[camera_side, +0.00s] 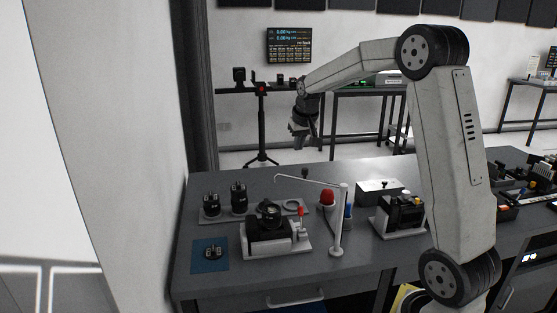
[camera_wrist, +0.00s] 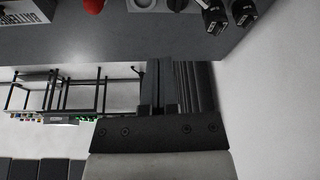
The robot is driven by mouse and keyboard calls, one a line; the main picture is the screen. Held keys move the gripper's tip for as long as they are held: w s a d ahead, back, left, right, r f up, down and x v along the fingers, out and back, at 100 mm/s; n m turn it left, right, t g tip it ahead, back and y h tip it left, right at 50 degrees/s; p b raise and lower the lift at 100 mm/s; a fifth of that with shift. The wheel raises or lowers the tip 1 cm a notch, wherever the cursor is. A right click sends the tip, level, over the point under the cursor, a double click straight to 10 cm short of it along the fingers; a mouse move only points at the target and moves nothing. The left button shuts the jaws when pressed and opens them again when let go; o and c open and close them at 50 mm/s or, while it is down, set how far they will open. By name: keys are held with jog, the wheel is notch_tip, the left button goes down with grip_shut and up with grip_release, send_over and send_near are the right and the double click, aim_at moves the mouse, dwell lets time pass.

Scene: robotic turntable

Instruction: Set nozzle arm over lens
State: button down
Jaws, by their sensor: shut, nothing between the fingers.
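The nozzle arm (camera_side: 341,222) is a white upright post on a small foot, with a thin bent tube reaching left from its top. The tube's tip hangs above and slightly left of a dark round lens-like part (camera_side: 270,212) on a black block with a white base. I cannot tell whether the tip lines up with its centre. My gripper (camera_side: 304,138) is shut and empty, high above the table's far side, well apart from the nozzle arm. Its dark fingers (camera_wrist: 172,66) also show in the wrist view. Neither the post nor the lens shows clearly there.
A red dome button (camera_side: 327,197), a red-topped lever (camera_side: 300,214) and two dark cylinders (camera_side: 239,198) stand close around. A blue mat (camera_side: 211,255) lies front left. A black device (camera_side: 402,212) stands right of the post. Air around my gripper is free.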

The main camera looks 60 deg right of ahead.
jog(key=shift+s+a+f, duration=0.2)
jog(key=shift+s+f, duration=0.1)
jog(key=shift+f, duration=0.5)
jog(key=shift+s+a+f, duration=0.25)
jog(key=shift+s+f, duration=0.1)
jog(key=shift+f, duration=0.5)
jog(key=shift+s+a+f, duration=0.2)
jog(key=shift+s+f, duration=0.1)
jog(key=shift+f, duration=0.5)
jog(key=shift+s+a, duration=0.2)
jog(key=shift+a, duration=0.95)
jog(key=shift+d, duration=0.25)
jog(key=shift+w+d, duration=0.1)
jog(key=shift+d, duration=0.4)
